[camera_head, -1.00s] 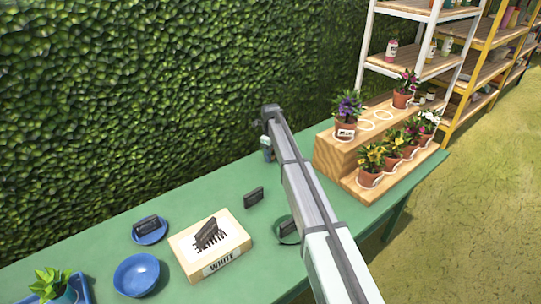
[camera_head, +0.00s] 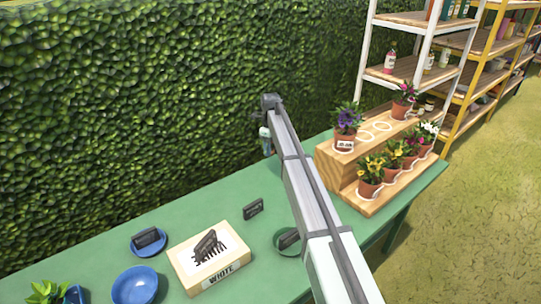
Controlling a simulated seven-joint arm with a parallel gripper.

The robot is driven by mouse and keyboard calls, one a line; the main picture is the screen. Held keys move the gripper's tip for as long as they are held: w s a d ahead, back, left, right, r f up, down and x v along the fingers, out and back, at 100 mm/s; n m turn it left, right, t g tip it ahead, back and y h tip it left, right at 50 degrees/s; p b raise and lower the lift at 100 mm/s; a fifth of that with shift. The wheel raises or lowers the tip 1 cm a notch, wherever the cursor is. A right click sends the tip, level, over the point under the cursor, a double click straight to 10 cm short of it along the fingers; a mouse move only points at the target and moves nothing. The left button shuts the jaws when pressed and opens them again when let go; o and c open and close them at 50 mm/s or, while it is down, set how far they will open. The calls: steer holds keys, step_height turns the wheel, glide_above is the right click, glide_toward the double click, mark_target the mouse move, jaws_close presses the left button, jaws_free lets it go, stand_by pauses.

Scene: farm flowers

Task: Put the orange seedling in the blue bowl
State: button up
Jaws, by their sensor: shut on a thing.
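The blue bowl (camera_head: 136,284) stands empty at the lower left of the green table. My gripper (camera_head: 267,150) is small and partly hidden behind my arm, at the back of the table near the hedge. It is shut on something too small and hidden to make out. It is well to the right of and behind the bowl. I cannot pick out an orange seedling in this view.
A blue saucer (camera_head: 147,243) and a green saucer (camera_head: 288,241) each hold a dark block. Another dark block (camera_head: 253,209) stands on the table. A labelled box (camera_head: 184,260) sits between the saucers. A wooden stand (camera_head: 345,174) with potted flowers is at the right.

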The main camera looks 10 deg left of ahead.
steer(key=shift+r, duration=0.4)
